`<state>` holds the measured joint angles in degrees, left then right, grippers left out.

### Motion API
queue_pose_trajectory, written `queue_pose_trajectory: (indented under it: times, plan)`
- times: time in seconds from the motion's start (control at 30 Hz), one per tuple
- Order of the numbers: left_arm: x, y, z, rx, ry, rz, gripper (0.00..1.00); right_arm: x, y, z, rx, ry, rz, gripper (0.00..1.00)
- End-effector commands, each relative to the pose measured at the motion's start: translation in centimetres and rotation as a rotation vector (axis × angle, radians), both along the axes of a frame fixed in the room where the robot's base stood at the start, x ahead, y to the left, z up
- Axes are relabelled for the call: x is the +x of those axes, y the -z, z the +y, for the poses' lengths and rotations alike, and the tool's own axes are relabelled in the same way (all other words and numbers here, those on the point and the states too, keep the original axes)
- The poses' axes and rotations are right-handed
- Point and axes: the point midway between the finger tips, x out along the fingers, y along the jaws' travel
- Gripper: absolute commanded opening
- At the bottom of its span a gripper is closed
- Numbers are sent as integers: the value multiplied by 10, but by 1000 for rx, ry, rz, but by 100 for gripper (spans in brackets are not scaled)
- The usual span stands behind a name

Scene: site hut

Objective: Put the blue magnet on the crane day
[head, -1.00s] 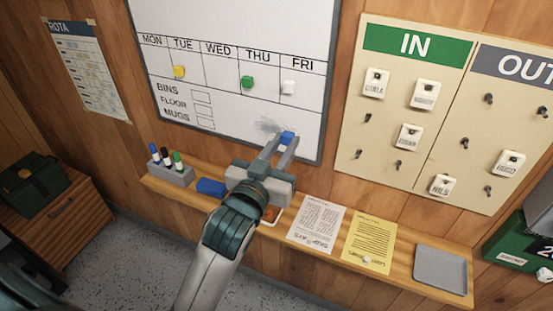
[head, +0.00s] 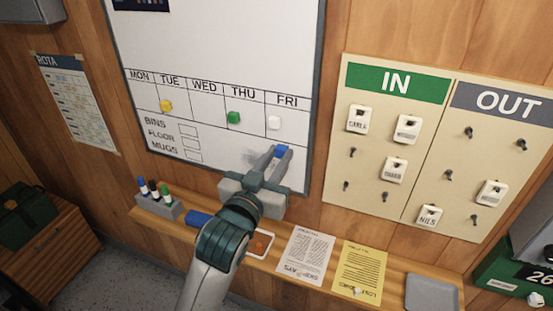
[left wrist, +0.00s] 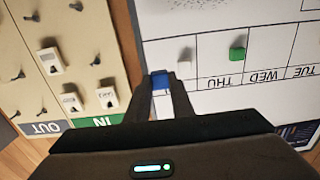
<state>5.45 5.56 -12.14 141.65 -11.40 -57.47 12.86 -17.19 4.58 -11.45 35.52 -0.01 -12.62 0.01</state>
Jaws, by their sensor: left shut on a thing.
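My left gripper (head: 270,165) is shut on the blue magnet (head: 281,151), which sits between the fingertips in front of the lower right of the whiteboard (head: 225,40). The magnet is below the white magnet in the FRI column. I cannot tell whether it touches the board. The left wrist view also shows the blue magnet (left wrist: 158,81) between the fingers. The board's day row (head: 205,87) reads MON to FRI. A yellow magnet (head: 166,106) is under TUE, a green one (head: 233,118) under THU and a white one (head: 274,122) under FRI. My right gripper is out of view.
A ledge below holds a marker holder (head: 158,208), a blue block (head: 199,219), a small tray (head: 258,256), a white sheet (head: 306,256), a yellow sheet (head: 361,272) and a grey tray (head: 433,292). An IN/OUT tag board (head: 420,150) hangs right, a ROTA poster (head: 78,105) left.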

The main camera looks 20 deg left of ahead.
Motion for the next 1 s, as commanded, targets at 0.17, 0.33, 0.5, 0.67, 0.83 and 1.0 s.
queue_pose_trajectory:
  times: [0.17,0.33,0.5,0.67,0.83,1.0]
  plan:
    - [11,0,0,1,0,-1,0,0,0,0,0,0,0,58]
    - [25,-1,-1,1,-1,-1,0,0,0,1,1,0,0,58]
    - [39,0,-1,1,-1,0,0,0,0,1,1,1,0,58]
    - [52,0,-1,1,-1,0,0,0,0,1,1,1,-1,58]
    - [66,0,-2,1,-1,0,0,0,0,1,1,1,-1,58]
    - [75,1,-2,0,0,1,0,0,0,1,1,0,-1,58]
